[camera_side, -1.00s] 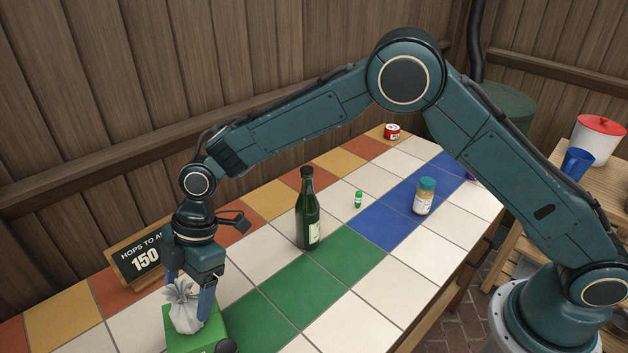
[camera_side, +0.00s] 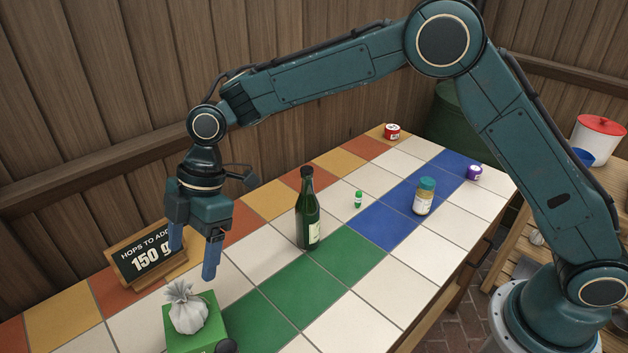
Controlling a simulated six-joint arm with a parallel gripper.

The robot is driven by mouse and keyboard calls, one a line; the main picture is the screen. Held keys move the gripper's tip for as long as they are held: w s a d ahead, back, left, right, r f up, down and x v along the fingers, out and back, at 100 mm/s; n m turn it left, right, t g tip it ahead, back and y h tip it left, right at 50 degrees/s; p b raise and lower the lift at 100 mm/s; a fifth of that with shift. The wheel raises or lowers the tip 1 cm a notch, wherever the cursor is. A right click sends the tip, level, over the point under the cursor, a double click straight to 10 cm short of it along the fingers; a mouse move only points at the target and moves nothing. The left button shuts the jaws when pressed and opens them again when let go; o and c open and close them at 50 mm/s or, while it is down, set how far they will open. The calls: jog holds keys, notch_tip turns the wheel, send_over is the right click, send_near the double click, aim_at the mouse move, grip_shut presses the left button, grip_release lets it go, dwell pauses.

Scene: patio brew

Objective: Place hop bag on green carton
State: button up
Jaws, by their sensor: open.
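The hop bag (camera_side: 187,311), a pale grey tied sack, rests upright on top of the green carton (camera_side: 208,330) at the lower left of the tiled table. My gripper (camera_side: 193,262) is open and empty. It hangs above the bag, fingers pointing down, apart from both bag and carton.
A dark green bottle (camera_side: 307,215) stands right of the gripper. A sign (camera_side: 147,256) reading "HOPS TO ADD 150 g" stands behind. A small green-capped vial (camera_side: 358,199), a jar (camera_side: 424,196), a red can (camera_side: 392,131) and a purple can (camera_side: 474,172) stand farther off. A dark round object (camera_side: 227,346) sits by the carton.

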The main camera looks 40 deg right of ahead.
jog(key=s+d+r+m+t, duration=0.1)
jog(key=s+d+r+m, duration=0.2)
jog(key=d+r, duration=0.25)
jog(key=s+d+r+m+t+h, duration=0.1)
jog(key=s+d+r+m, duration=0.2)
jog(key=d, duration=0.4)
jog(key=s+d+r+m+t, duration=0.2)
jog(key=d+r+m, duration=0.1)
jog(key=d+r, duration=0.3)
jog(key=s+d+m+t+h, duration=0.2)
jog(key=s+d+m, duration=0.8)
jog(key=s+d, duration=0.6)
jog(key=s+h, duration=0.1)
jog(key=s, duration=0.2)
jog(key=shift+s+f+m, duration=0.3)
jog(key=shift+s+f, duration=0.05)
jog(key=shift+s, duration=0.05)
jog(key=shift+o, duration=0.2)
